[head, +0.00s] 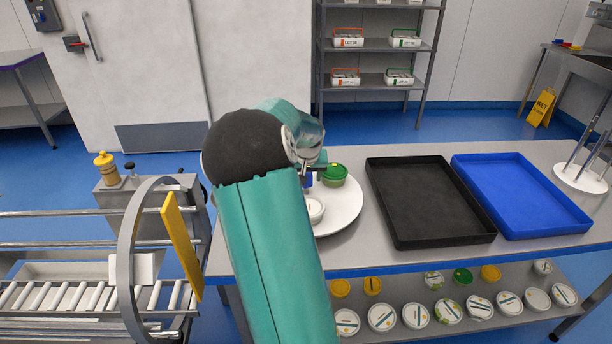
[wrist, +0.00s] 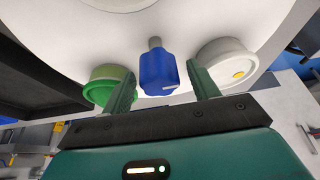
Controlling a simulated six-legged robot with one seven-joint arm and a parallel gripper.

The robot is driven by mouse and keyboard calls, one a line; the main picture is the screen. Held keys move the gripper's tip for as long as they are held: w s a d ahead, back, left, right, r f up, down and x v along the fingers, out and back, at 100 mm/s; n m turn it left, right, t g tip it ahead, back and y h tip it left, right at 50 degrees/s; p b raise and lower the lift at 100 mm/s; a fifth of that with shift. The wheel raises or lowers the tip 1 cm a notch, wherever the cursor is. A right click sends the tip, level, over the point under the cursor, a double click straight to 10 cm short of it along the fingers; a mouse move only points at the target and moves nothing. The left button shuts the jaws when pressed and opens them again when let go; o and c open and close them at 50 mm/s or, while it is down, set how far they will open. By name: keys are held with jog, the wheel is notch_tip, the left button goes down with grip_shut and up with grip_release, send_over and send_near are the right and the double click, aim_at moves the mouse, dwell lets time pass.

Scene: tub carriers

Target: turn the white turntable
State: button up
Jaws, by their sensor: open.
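The white turntable (head: 345,212) lies on the metal table, partly hidden behind my arm; its white disc (wrist: 185,25) fills the top of the wrist view. A blue knob (wrist: 155,75) with a grey stem stands near its edge. A green tub (head: 335,173) is on the disc, and it shows left of the knob in the wrist view (wrist: 105,85). A white tub (wrist: 225,62) with a yellow dot is to the knob's right. My gripper (wrist: 163,82) is open, a finger on each side of the knob with visible gaps.
A black tray (head: 430,200) and a blue tray (head: 520,195) lie right of the turntable. A roller conveyor (head: 80,298) with a grey hoop (head: 128,255) and yellow flap (head: 181,245) stands left. Several tubs sit on the lower shelf.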

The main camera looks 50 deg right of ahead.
grip_shut()
jog(key=shift+d+r+n, duration=0.1)
jog(key=shift+n, duration=0.7)
jog(key=shift+n+t+y, duration=0.35)
jog(key=shift+n+y, duration=0.15)
jog(key=shift+n, duration=0.7)
jog(key=shift+n+t+y, duration=0.35)
jog(key=shift+n+y, duration=0.15)
jog(key=shift+n, duration=0.7)
jog(key=shift+n+y, duration=0.55)
jog(key=shift+n, duration=0.9)
jog(key=shift+n+y, duration=0.55)
jog(key=shift+n, duration=0.9)
jog(key=shift+n+g+y, duration=0.3)
jog(key=shift+n+y, duration=0.25)
jog(key=shift+n, duration=1)
jog(key=shift+n+g+y, duration=0.3)
jog(key=shift+n+y, duration=0.25)
jog(key=shift+n, duration=1)
jog(key=shift+n+g+y, duration=0.5)
jog(key=shift+n+g, duration=0.2)
jog(key=shift+n, duration=2.1)
